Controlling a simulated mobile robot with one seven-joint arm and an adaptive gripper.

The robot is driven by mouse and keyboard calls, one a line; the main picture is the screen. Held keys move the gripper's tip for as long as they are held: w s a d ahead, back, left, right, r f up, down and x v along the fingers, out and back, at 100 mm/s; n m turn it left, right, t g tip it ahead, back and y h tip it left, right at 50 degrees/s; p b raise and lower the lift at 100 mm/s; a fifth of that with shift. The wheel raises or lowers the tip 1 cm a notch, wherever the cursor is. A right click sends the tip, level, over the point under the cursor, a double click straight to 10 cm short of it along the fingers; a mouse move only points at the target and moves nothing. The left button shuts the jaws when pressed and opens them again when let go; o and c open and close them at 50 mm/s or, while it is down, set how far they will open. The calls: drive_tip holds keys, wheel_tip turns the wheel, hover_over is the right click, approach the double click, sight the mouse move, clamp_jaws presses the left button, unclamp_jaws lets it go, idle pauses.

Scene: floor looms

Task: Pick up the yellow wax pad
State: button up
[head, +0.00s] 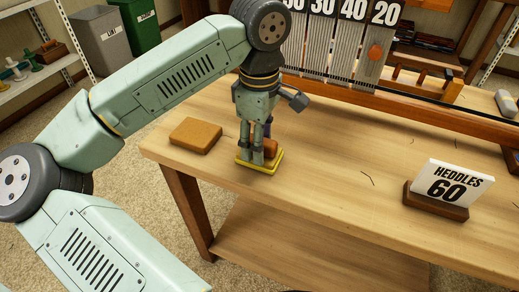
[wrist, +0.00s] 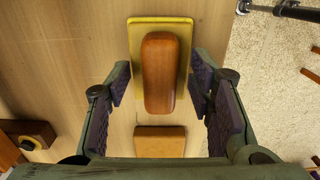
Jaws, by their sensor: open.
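The yellow wax pad (head: 243,159) is a flat yellow plate with a rounded brown wooden handle on top. It lies flat on the wooden table near its front left. In the wrist view the pad (wrist: 137,35) shows at the upper middle, its handle (wrist: 160,70) running lengthwise. My gripper (head: 258,153) points down right over the pad. In the wrist view its open fingers stand on either side of the handle's near part, with gaps on both sides. In the head view the fingers hide part of the handle.
A tan-orange block (head: 196,135) lies left of the pad; the wrist view shows it (wrist: 160,142) too. A "HEDDLES 60" sign (head: 447,188) stands to the right. Numbered panels (head: 335,40) rise at the table's back. The table between pad and sign is mostly clear.

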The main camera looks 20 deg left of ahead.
drive_tip(key=shift+c, duration=0.5)
clamp_jaws()
wheel_tip(320, 180, up, 10)
wheel_tip(320, 180, up, 17)
drive_tip(key=p, duration=1.7)
wheel_tip(320, 180, down, 5)
drive_tip(key=b, duration=0.5)
drive_tip(key=shift+f, duration=0.1)
